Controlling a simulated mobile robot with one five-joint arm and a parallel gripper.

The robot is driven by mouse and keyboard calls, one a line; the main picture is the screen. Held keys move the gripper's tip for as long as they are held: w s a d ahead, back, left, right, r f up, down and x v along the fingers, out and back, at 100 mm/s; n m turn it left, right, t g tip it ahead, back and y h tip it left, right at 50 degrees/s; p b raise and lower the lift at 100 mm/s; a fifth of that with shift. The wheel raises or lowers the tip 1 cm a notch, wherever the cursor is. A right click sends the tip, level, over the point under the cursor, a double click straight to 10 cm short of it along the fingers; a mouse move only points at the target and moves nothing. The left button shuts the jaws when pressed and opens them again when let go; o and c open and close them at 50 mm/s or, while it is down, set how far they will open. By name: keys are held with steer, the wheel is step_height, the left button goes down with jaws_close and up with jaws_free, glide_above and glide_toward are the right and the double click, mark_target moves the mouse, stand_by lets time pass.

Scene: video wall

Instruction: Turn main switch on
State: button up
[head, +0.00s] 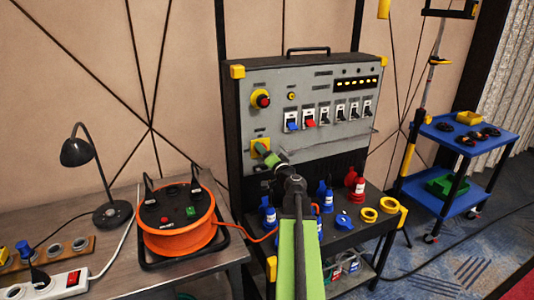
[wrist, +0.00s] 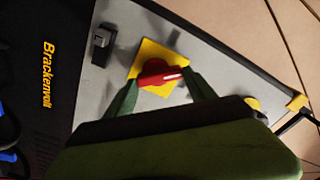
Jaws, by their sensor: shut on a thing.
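The main switch is a red rotary handle (wrist: 156,74) with a white mark, on a square yellow plate (wrist: 152,54). It sits on the grey face of the power panel (head: 294,87). In the wrist view my gripper (wrist: 162,84) has one green finger on each side of the red handle and is shut on it. In the head view my gripper (head: 266,158) reaches the lower left of the panel and hides the handle. Only part of the yellow plate (head: 259,141) shows there.
Plugs and yellow rings (head: 369,214) lie on the shelf below. An orange cable reel (head: 176,222) stands on the left bench.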

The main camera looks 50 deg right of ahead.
steer(key=shift+s+d+f+m, duration=0.1)
steer(key=shift+s+d+m, duration=0.1)
steer(key=shift+m, duration=1.7)
steer(key=shift+s+d+m, duration=0.1)
steer(key=shift+d+m, duration=0.05)
steer(key=shift+m, duration=2.05)
steer(key=o, duration=1.3)
steer(key=shift+o, duration=0.4)
steer(key=shift+w, duration=0.1)
